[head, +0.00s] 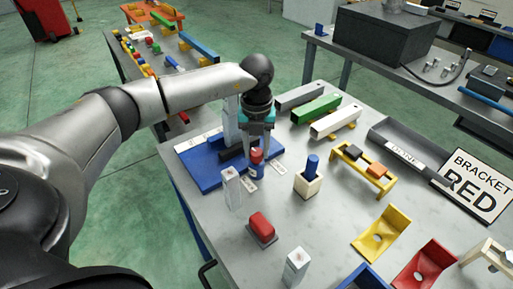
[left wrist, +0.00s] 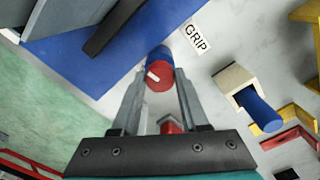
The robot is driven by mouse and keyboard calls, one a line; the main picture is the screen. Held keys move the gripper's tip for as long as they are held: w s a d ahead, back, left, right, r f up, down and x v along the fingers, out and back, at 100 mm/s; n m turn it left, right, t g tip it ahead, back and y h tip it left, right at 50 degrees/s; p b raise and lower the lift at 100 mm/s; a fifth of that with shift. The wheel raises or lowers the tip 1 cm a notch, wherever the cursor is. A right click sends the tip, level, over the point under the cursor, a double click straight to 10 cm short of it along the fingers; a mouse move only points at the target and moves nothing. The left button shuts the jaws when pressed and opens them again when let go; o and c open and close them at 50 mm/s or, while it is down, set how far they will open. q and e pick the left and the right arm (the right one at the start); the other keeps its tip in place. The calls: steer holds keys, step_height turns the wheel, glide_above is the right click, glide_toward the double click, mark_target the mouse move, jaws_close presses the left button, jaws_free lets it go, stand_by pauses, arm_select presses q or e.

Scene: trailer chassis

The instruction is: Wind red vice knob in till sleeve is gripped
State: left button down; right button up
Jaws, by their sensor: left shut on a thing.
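The red vice knob (head: 257,155) is at the near end of the blue vice (head: 195,172), on the grey bench. In the left wrist view the knob (left wrist: 158,78) shows a round red face with a white mark and a blue part behind it. My left gripper (head: 257,148) comes down from above and is shut on the knob; its two fingers (left wrist: 158,95) lie on either side of it. A GRIP label (left wrist: 197,41) lies beside the knob. The vice jaws are partly hidden by my gripper, and I cannot make out the sleeve. My right gripper is not in view.
A cream block with a blue cylinder (head: 312,163) stands right of the vice. A red block (head: 261,226) and clear-looking posts (head: 231,188) stand in front. Grey and green bars (head: 315,108) lie behind. Yellow and red brackets (head: 383,230) stand front right.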

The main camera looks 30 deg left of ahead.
mark_target(256, 152)
arm_select(q)
steer(key=m, duration=0.6)
steer(key=shift+m, duration=0.3)
steer(key=m+b, duration=0.1)
steer(key=m, duration=0.5)
stand_by(0.4)
steer(key=shift+c, duration=2.1)
jaws_free()
step_height(256, 152, up, 15)
steer(key=shift+r+p, duration=0.15)
steer(key=shift+p, duration=0.3)
